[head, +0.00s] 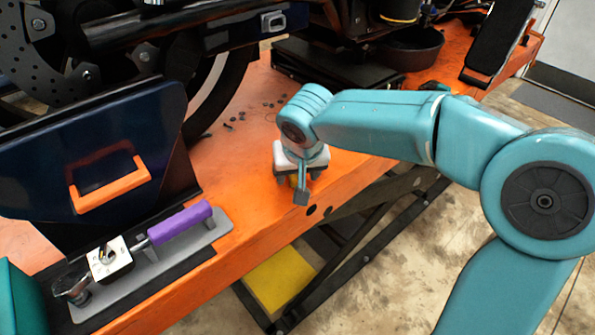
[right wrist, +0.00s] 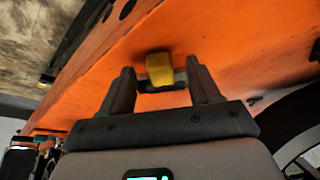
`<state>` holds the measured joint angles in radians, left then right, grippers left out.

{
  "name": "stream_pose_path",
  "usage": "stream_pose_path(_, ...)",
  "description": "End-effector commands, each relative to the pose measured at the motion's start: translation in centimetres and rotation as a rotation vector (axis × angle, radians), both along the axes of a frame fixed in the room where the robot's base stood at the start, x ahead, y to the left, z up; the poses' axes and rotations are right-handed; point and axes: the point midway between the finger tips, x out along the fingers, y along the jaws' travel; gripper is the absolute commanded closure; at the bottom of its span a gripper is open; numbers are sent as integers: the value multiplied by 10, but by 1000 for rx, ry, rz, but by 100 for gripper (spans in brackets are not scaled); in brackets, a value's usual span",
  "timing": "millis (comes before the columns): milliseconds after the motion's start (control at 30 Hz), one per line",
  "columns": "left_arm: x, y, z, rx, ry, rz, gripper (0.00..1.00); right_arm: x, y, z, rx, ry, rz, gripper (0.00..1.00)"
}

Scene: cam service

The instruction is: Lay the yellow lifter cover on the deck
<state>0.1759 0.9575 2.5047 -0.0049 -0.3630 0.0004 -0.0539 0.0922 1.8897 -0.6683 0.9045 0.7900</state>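The yellow lifter cover (right wrist: 160,68) shows in the right wrist view as a small rounded block against the orange deck (right wrist: 235,45). It lies between the tips of my right gripper, with a gap on either side. A dark piece sits just below it in that view. The gripper's fingers are apart and grip nothing. My left gripper is not in view.
Several small dark parts (head: 243,115) lie scattered on the deck behind the gripper. A grey trowel-like tool with a purple handle (head: 180,222) lies at the front left, near a dark panel with an orange handle (head: 110,190). A wheel stands behind. A yellow panel (head: 278,280) shows below the deck.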

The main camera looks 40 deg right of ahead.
Motion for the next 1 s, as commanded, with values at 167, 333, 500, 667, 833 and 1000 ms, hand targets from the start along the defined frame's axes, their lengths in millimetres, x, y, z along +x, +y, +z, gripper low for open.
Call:
stream_pose_path(167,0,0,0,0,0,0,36,0,0,0,0,0,0,39)
stream_pose_path(333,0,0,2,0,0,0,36,-2,1,7,0,-1,0,39)
stream_pose_path(500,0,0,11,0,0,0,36,-12,6,38,0,-5,2,39)
stream_pose_path(667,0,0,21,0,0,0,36,-28,14,79,0,-5,2,39)
stream_pose_path(833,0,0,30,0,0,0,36,-42,21,118,1,-5,2,39)
stream_pose_path(1000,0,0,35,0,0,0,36,-52,25,142,0,-2,2,39)
